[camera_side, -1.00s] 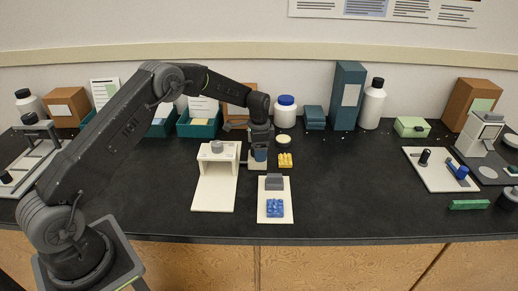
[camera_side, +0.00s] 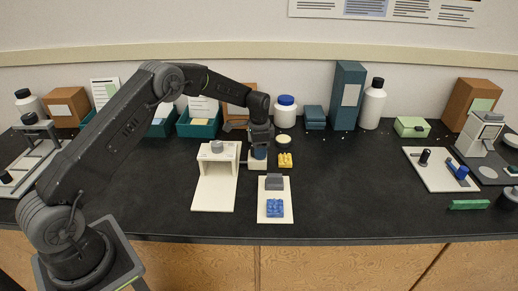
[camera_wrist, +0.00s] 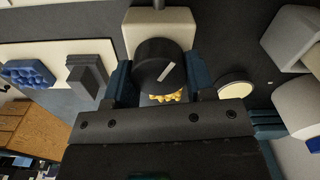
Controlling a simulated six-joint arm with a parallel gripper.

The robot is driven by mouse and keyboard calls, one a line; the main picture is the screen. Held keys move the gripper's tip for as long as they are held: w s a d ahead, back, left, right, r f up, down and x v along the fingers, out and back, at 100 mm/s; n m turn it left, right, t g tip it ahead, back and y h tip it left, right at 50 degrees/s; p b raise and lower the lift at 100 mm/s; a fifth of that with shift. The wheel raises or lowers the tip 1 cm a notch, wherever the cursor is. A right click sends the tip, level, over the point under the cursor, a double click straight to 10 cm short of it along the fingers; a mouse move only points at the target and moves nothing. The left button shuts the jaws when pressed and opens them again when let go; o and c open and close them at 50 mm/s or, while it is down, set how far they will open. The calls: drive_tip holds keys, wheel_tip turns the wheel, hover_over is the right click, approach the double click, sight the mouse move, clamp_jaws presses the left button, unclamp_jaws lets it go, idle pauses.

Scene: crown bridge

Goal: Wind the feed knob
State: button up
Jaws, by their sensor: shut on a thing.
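The feed knob (camera_wrist: 158,62), a dark round knob with a pale line across its face, shows in the wrist view. It sits on a cream block (camera_wrist: 178,24). My gripper (camera_wrist: 162,76) is shut on the knob, with one blue-grey finger on each side. The pale line slants up to the right. In the side view my gripper (camera_side: 260,151) points down over the small cream block (camera_side: 256,165), and the knob is largely hidden there. A cream stand (camera_side: 226,203) with a grey round top is just left of the block.
A yellow moulded piece (camera_side: 285,160) lies just right of my gripper, with a round pale-topped jar (camera_side: 283,139) behind it. A white board (camera_side: 275,215) in front carries a grey block (camera_side: 274,182) and a blue moulded piece (camera_side: 275,207).

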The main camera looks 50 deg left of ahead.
drive_tip(key=n, duration=0.5)
drive_tip(key=shift+a, duration=0.15)
drive_tip(key=n, duration=0.5)
drive_tip(key=shift+a+n, duration=0.1)
drive_tip(key=shift+n, duration=0.2)
drive_tip(key=n, duration=0.5)
drive_tip(key=shift+a+n, duration=0.1)
drive_tip(key=shift+n, duration=0.2)
drive_tip(key=n, duration=0.4)
drive_tip(key=shift+s+n, duration=0.1)
drive_tip(key=shift+n, duration=0.6)
drive_tip(key=o, duration=0.9)
drive_tip(key=shift+r, duration=0.1)
